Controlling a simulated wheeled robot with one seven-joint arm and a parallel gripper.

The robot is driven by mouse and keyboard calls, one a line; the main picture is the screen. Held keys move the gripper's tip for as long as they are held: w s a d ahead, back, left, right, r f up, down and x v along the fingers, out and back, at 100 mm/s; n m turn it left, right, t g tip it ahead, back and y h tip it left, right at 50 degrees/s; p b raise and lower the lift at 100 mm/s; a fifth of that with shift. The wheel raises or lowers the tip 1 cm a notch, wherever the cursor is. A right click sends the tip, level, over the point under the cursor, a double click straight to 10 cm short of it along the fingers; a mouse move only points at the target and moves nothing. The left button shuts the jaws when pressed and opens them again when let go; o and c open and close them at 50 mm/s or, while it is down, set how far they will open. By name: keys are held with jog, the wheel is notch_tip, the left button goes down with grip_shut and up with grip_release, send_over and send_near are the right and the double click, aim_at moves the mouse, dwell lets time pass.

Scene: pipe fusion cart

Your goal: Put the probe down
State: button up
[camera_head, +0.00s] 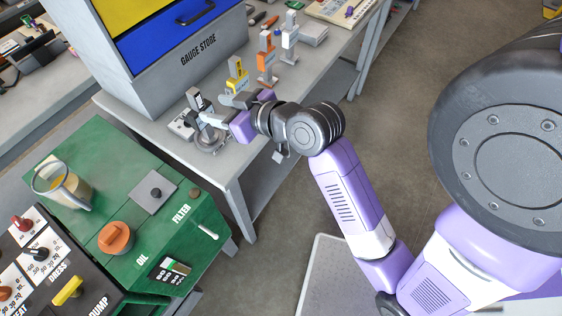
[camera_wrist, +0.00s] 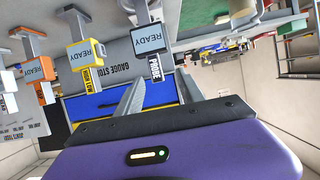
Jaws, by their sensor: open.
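The probe (camera_head: 195,99), a grey and black unit, stands upright at the front of the grey bench. In the wrist view the probe (camera_wrist: 150,38) shows a READY screen, with a PROBE label beside it. My gripper (camera_head: 213,110) is beside the probe in the head view. Its two grey fingers (camera_wrist: 160,88) are apart in the wrist view, with nothing seen between them but the blue drawer behind. Whether a finger touches the probe I cannot tell. The gripper partly hides the probe's lower part in the head view.
A yellow unit (camera_head: 237,77), an orange unit (camera_head: 267,55) and a white unit (camera_head: 289,37) stand in a row behind. The gauge store cabinet (camera_head: 190,58) rises at their left. A green cart (camera_head: 105,165) with a glass jug (camera_head: 62,186) stands in front.

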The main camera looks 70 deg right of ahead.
jog(key=s+a+f, duration=0.6)
jog(key=s+a, duration=0.3)
jog(key=a, duration=0.3)
jog(key=s+a+r+n+t+y, duration=0.1)
jog(key=s+a+y, duration=0.1)
jog(key=s, duration=0.4)
jog(key=s+a+r+n+y, duration=0.1)
jog(key=s+a+r+n, duration=0.1)
jog(key=s+a, duration=0.2)
jog(key=s, duration=0.2)
jog(key=shift+s+a+t+y, duration=0.3)
jog(key=shift+s+t+y, duration=0.1)
jog(key=shift+f+b, duration=0.3)
jog(key=shift+o, duration=0.2)
